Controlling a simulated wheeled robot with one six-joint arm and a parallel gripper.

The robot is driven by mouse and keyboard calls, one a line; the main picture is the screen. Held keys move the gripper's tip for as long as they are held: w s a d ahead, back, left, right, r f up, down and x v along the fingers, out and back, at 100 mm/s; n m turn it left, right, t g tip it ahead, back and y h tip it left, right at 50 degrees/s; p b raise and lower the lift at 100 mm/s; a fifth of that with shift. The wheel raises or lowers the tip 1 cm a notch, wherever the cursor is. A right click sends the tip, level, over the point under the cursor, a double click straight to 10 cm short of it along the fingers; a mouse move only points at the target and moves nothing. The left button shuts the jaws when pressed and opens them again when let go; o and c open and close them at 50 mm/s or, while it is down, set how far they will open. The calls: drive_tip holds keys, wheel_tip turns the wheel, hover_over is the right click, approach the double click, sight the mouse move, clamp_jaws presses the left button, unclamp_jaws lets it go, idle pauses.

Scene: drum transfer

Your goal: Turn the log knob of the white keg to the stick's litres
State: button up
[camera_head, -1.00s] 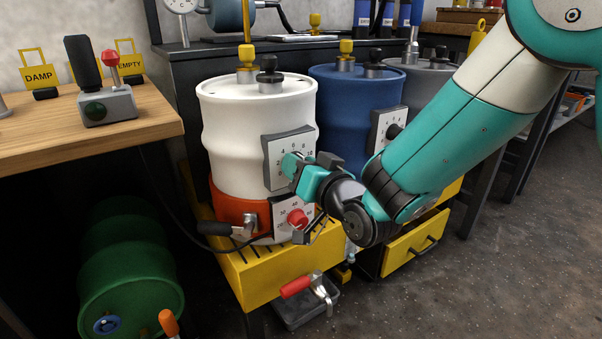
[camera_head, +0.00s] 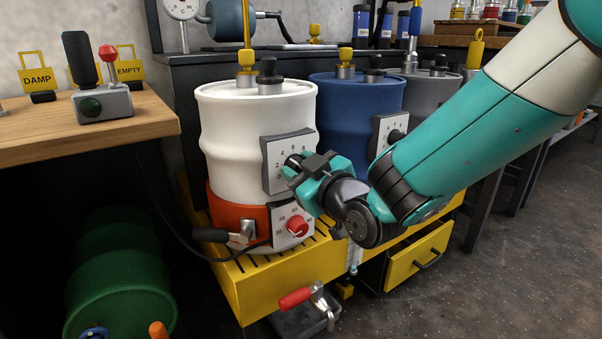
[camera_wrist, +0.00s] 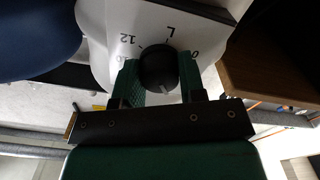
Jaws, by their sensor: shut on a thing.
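The white keg (camera_head: 240,125) stands upright on a yellow stand, with a grey log dial plate (camera_head: 271,150) on its side numbered around the knob. My gripper (camera_head: 292,166) is at this plate, its teal fingers shut on the black log knob. In the wrist view the knob (camera_wrist: 158,68) sits between the two green fingers (camera_wrist: 160,82). A pale mark shows on its near edge. The dial's "L" and "12" are upside down there; other numbers are partly hidden. A yellow rod (camera_head: 246,28) rises from the keg's lid; no litre reading is legible on it.
An orange band (camera_head: 236,210) with a second dial and red knob (camera_head: 296,225) is just below my gripper. A blue drum (camera_head: 340,110) stands close at right. A black-handled lever (camera_head: 212,235) and red-handled valve (camera_head: 296,298) stick out in front. Open floor lies at right.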

drive_tip(key=shift+n, duration=0.5)
drive_tip(key=o, duration=0.9)
drive_tip(key=shift+o, duration=0.2)
drive_tip(key=shift+s, duration=0.1)
drive_tip(key=b+v, duration=1.3)
drive_tip(key=v, duration=0.4)
